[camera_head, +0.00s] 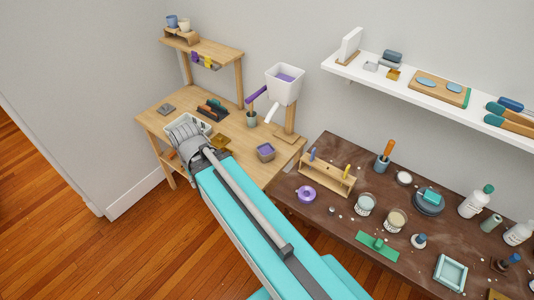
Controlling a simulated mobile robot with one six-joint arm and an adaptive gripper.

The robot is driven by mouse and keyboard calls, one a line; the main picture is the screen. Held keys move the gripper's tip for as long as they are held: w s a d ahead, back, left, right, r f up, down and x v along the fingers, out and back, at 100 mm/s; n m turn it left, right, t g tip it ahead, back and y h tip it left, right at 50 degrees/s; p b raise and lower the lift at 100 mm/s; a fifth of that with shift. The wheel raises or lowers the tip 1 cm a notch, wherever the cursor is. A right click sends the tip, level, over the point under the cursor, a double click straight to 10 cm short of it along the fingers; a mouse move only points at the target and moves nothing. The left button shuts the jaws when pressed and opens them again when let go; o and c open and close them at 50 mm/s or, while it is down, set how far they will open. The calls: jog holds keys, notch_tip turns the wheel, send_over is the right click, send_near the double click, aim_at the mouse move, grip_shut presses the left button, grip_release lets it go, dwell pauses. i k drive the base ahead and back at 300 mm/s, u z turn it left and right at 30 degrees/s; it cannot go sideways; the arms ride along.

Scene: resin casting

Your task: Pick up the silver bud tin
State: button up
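I cannot tell for certain which thing is the silver bud tin. A small silver-grey box (371,66) lies on the white wall shelf (340,70), beside a brass-coloured one (392,75), and may be it. My gripper (183,131) is at the far end of my arm, over the white basket (204,125) on the light wooden bench (155,115). The fingers are small and overlap the basket, so their opening and anything between them cannot be made out. My arm hides part of the bench.
A flat grey piece (166,108), a dark rack (212,109) and a purple-filled pot (266,152) stand on the light bench. A white bin (285,84) is raised behind. The dark table (335,149) at right is crowded with jars, bottles and moulds.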

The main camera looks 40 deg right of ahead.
aim_at(265, 151)
jog(key=z, duration=0.05)
jog(key=k, duration=1.2)
jog(key=z, duration=0.65)
jog(key=i, duration=1)
jog(key=u, duration=0.05)
